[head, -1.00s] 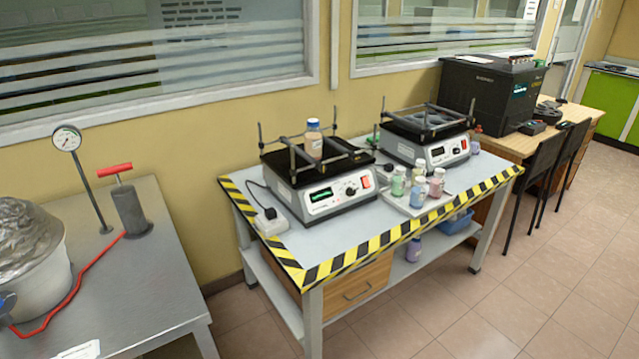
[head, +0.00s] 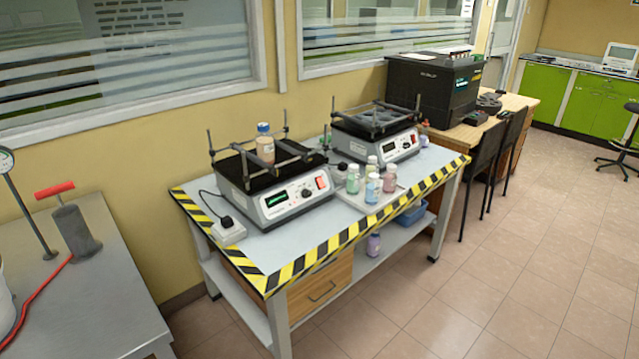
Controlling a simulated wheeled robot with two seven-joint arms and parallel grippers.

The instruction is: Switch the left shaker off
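The left shaker (head: 292,210) stands on the left part of a table edged in yellow and black stripes. It has a black platform on top, a grey front panel, a lit green display (head: 277,197), a black knob (head: 306,193) and a red switch (head: 320,182) at the panel's right. An orange-brown bottle with a blue cap (head: 265,146) stands upright on its platform among the clamp bars. The switch's exact position is too small to tell. The right shaker (head: 387,143) stands behind it to the right, with a dark display. Neither of my grippers is in view.
A white tray (head: 346,197) with several small bottles sits right of the left shaker. A white power socket block (head: 228,232) with a plug is at the table's left. A metal table (head: 110,290) stands at the left. The floor (head: 480,290) in front is clear.

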